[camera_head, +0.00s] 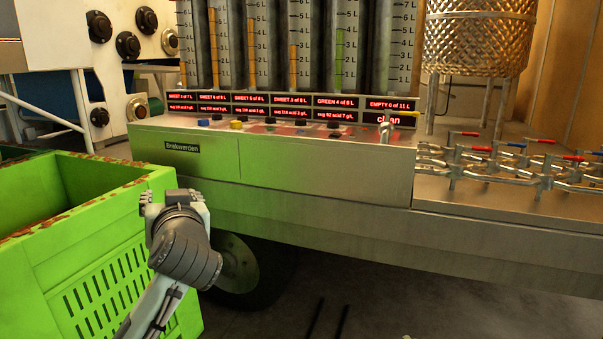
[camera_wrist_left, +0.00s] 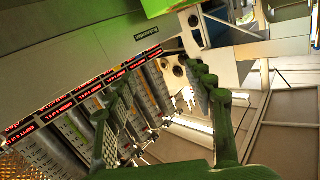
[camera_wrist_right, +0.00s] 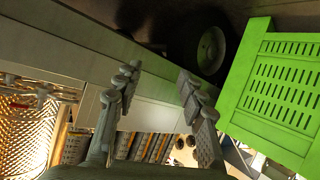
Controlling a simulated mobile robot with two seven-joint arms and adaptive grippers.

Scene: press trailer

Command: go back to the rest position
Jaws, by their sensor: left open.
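My left gripper (camera_head: 171,197) is in the head view, in front of the press trailer (camera_head: 310,220) and beside the green crate (camera_head: 95,255). In the left wrist view its two fingers (camera_wrist_left: 158,80) stand apart with nothing between them. My right gripper is outside the head view. In the right wrist view its fingers (camera_wrist_right: 157,75) are spread and empty, with the trailer's side beyond. Whether the left gripper touches the crate cannot be told.
The trailer carries clear tubes (camera_head: 270,45) with red displays (camera_head: 290,105), a wire basket (camera_head: 480,40) and a rack of valve taps (camera_head: 520,165). A wheel (camera_head: 240,270) shows below. White panels with dark knobs (camera_head: 127,45) stand at the left. The floor at lower right is clear.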

